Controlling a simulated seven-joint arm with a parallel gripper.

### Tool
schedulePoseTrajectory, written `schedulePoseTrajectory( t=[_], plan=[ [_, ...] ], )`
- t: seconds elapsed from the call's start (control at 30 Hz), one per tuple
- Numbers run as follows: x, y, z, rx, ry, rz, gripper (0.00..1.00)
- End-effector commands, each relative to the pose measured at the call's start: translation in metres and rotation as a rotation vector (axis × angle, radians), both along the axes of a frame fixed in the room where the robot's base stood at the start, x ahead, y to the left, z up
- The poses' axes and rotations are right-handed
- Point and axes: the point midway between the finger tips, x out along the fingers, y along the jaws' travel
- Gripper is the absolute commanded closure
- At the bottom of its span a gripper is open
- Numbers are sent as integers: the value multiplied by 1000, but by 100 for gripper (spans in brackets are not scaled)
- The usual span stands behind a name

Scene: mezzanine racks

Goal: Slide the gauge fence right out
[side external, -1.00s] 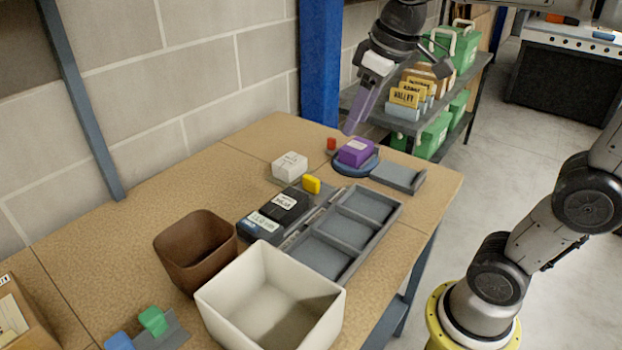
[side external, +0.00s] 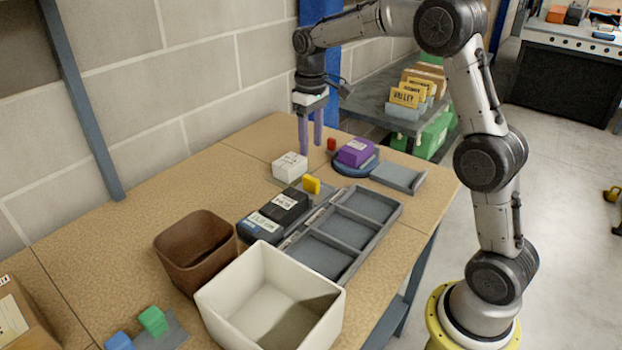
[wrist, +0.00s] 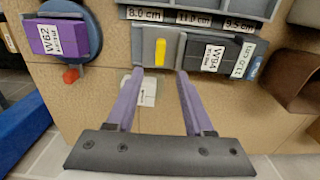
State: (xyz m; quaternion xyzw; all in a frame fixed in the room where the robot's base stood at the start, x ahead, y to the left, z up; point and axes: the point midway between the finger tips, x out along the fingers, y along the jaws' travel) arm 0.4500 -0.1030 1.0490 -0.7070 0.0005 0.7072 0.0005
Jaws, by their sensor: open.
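The yellow tab (side external: 311,185), which looks like the gauge fence's handle, stands upright on a grey gauge (wrist: 146,48) at the end of a row of dark blocks. The wrist view shows the yellow tab (wrist: 160,52) just beyond my fingertips. The dark block labelled W64 (wrist: 210,56) lies to its right there; another dark block (side external: 261,225) lies past it. My gripper (side external: 311,148) is open and empty, its purple fingers pointing down above the table, behind the tab. A white block (side external: 290,166) sits near the gauge; it shows partly between my fingers (wrist: 160,72).
A grey three-compartment tray (side external: 357,262) lies beside the gauge, its compartments empty. A purple block (side external: 356,151) rests on a round blue stand (side external: 345,167) near a red knob (side external: 331,144). A brown bin (side external: 188,262) and a cream bin (side external: 222,312) stand at the front.

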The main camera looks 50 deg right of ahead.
Motion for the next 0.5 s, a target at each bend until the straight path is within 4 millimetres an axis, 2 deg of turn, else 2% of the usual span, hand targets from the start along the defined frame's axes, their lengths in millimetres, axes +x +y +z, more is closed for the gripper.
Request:
schedulePoseTrajectory(
  t=[0.3,0.5],
  plan=[
    [-1,1,-64,1,5,1,48],
    [-1,1,-95,1,4,1,48]
  ],
)
